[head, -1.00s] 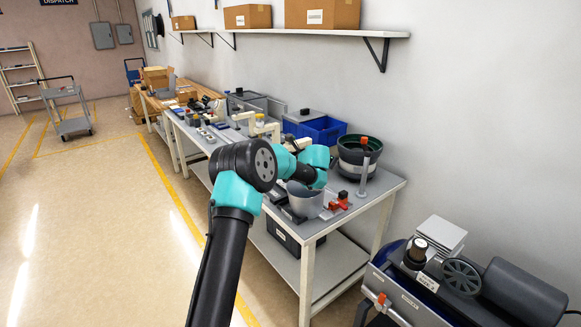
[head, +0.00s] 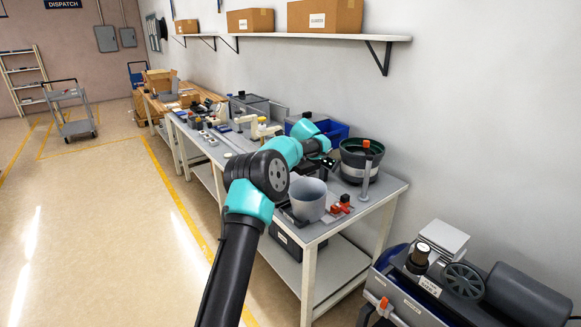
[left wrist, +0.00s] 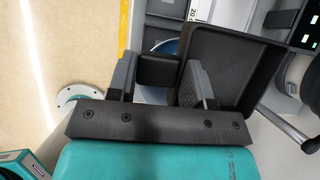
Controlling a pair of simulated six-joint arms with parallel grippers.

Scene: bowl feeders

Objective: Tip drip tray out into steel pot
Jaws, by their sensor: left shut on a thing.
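The drip tray is a shallow, square, dark tray (left wrist: 238,68) with raised walls in the left wrist view. My left gripper (left wrist: 158,70) is shut on the short dark tab at the tray's side. In the head view the left gripper (head: 324,161) is above the bench, just behind and above the pot's rim; the tray is hard to make out there. The steel pot (head: 307,200) is a grey, open cylinder standing upright near the bench's front edge. In the left wrist view a round rim shows partly behind the tab. My right gripper is in neither view.
A dark green-rimmed bowl feeder (head: 362,163) stands behind the pot. A blue bin (head: 328,133) is behind the arm. The bench's right corner (head: 385,190) is clear.

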